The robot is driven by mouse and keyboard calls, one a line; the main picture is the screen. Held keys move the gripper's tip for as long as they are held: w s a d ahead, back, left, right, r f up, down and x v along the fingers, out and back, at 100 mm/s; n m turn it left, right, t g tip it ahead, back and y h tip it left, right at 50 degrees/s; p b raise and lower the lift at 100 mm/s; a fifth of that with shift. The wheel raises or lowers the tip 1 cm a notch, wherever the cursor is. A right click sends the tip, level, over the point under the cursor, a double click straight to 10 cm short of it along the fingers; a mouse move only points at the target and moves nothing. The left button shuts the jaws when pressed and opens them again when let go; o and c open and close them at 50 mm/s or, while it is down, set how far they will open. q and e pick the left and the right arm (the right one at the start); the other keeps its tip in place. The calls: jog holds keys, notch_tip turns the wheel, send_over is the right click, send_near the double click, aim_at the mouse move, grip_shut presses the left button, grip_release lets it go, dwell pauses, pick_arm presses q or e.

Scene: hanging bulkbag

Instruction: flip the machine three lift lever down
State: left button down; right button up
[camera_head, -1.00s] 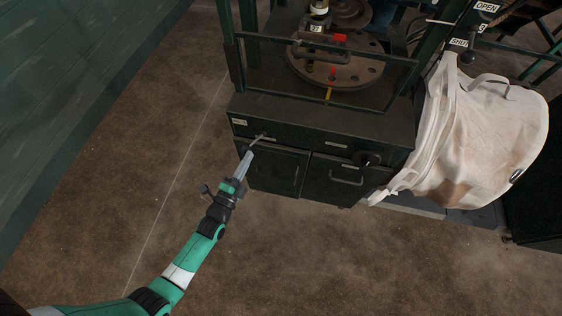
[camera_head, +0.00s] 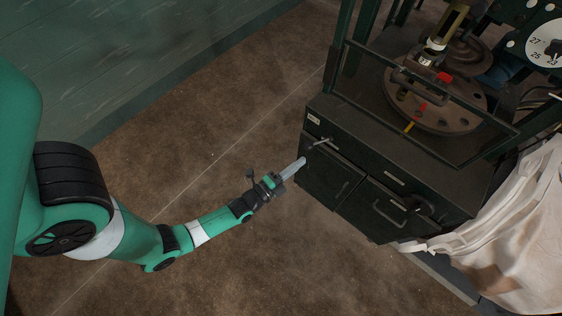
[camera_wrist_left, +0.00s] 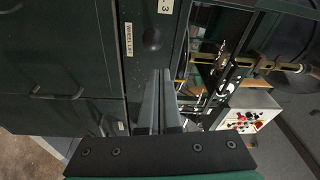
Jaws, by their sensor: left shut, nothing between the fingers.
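The machine's dark cabinet (camera_head: 345,170) stands right of centre in the head view. A thin lever (camera_head: 322,141) sticks out from the upper left of its front. In the left wrist view a round dark knob (camera_wrist_left: 152,38), seen nearly end-on, is beside a "WHEEL LIFT" label (camera_wrist_left: 129,37); a plate with a "3" (camera_wrist_left: 165,6) is near it. My left gripper (camera_head: 302,162) is shut and empty, just below and left of the lever with a small gap. Its fingers (camera_wrist_left: 162,73) point at the panel near the knob. My right gripper is not in view.
Cabinet doors with handles (camera_head: 390,212) are below the lever. A round plate with holes (camera_head: 450,112) sits above behind a frame bar. A pale bulk bag (camera_head: 520,225) hangs at the right. The brown floor (camera_head: 220,150) on the left is clear.

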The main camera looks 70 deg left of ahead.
pick_arm(q)
jog(key=s+a+p, duration=0.1)
jog(key=s+a, duration=0.2)
jog(key=s, duration=0.3)
jog(key=shift+a+f, duration=0.15)
jog(key=shift+f, duration=0.05)
jog(key=shift+w, duration=0.1)
